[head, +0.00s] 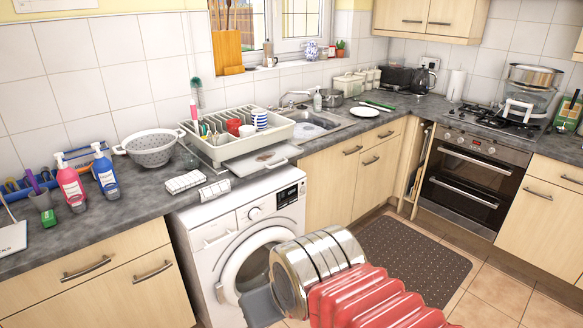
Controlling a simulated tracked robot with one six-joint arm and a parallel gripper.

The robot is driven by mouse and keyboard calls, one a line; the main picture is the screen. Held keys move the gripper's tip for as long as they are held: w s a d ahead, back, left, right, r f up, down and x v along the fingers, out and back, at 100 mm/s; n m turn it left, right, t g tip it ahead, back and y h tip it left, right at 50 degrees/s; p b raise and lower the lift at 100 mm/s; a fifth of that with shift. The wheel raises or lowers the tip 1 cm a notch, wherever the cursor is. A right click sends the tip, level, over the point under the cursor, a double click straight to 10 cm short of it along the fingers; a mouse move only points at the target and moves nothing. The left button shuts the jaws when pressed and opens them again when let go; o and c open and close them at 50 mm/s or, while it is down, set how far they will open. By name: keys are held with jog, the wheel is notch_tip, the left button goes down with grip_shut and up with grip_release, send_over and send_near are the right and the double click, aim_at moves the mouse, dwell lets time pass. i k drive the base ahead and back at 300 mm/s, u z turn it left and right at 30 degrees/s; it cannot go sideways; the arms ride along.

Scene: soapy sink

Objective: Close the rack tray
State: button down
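The white dish rack (217,148) stands on the counter left of the sink, holding several cups and utensils. Its white tray (262,161) sticks out from under the rack's front, reaching toward the counter's front edge above the washing machine. A small dark mark shows on the tray's top. My gripper (262,306) is low in front of the washing machine door, below and well apart from the tray. Only a grey part of it shows past my metal wrist, so its fingers and opening are hidden.
Folded striped cloths (185,181) lie on the counter left of the tray. The washing machine (240,240) is below the tray. The floor by the dark mat (415,262) is clear.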

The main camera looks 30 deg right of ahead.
aim_at(246, 164)
jog(key=z, duration=0.2)
jog(key=i, duration=1.65)
